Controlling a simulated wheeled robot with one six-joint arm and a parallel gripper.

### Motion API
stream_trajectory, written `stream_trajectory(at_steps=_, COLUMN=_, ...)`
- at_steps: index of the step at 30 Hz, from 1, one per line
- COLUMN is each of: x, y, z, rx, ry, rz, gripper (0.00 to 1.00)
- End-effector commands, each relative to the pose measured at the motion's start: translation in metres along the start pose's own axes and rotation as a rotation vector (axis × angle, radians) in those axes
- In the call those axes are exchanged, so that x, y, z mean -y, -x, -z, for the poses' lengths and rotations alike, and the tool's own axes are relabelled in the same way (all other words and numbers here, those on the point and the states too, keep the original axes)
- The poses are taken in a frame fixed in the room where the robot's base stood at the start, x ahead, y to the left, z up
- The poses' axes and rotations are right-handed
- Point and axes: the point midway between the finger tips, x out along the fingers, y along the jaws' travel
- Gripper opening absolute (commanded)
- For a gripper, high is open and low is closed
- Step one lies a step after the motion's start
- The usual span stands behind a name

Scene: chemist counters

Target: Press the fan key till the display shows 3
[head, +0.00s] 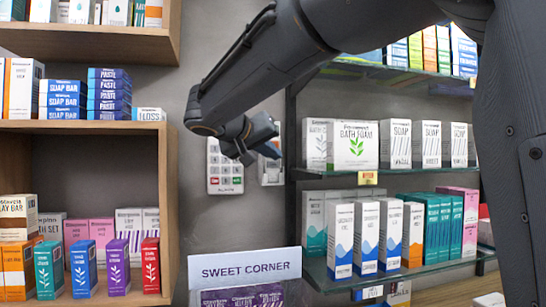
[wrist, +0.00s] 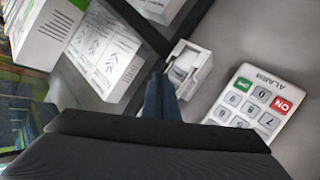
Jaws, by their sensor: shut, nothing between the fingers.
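A white wall keypad (head: 226,168) hangs on the grey wall left of the shelves. In the wrist view the keypad (wrist: 236,112) reads ALARM and has number keys, a red key and a green key. Right of it in the head view is a smaller white wall unit (head: 270,177), partly hidden by my gripper (head: 270,150). In the wrist view this white unit (wrist: 203,72) has a grey part in its middle. My gripper (wrist: 161,88) is shut and empty, its tips close to the unit; contact cannot be told. I cannot make out a fan label or a display number.
A wooden shelf (head: 168,200) with boxes stands at left. A dark-framed shelf (head: 430,267) with more boxes stands close at right of the wall unit. A SWEET CORNER sign (head: 245,268) stands below.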

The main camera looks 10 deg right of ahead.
Motion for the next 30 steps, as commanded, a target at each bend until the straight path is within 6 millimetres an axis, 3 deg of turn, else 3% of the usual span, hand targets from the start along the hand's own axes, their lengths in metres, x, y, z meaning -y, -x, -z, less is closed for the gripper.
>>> stream_trajectory(at_steps=18, x=-0.023, y=0.032, z=-0.025, rx=0.0, ry=-0.001, rz=0.0, gripper=0.0)
stream_trajectory(at_steps=30, x=-0.025, y=0.035, z=-0.025, rx=0.0, ry=0.0, rz=0.0, gripper=0.0)
